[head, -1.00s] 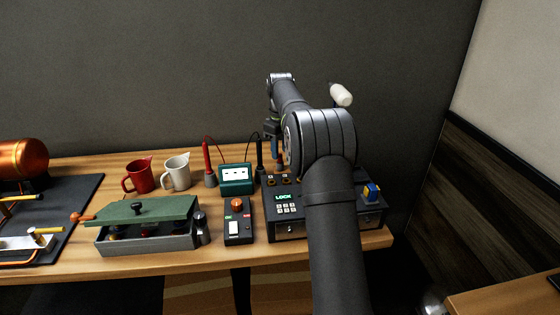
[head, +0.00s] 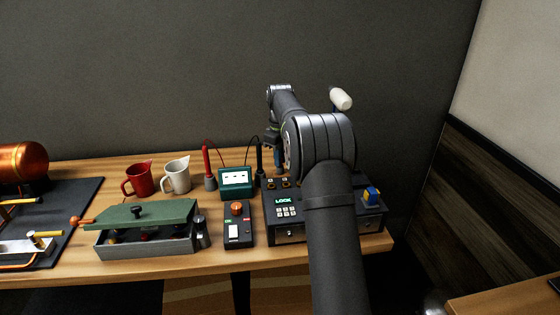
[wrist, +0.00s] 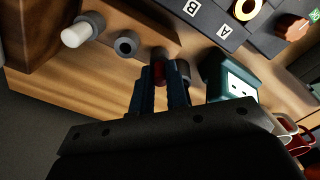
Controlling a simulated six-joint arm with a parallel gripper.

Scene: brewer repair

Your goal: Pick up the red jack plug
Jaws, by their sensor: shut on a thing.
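The red jack plug (wrist: 159,72) shows as a small dark red piece between the blue fingers of my gripper (wrist: 160,92) in the wrist view. My gripper is shut on it. Its lower end is near a wooden block and I cannot tell whether it touches. In the head view my gripper (head: 274,150) is behind the black control box, largely hidden by my arm, and the plug cannot be made out there.
A white-tipped plug (wrist: 76,35) and an empty-looking grey ring (wrist: 125,44) are beside the plug. The teal meter (head: 236,181) stands close by, with a red probe (head: 207,162) and black probe (head: 259,157). The control box (head: 288,229) reads LOCK.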

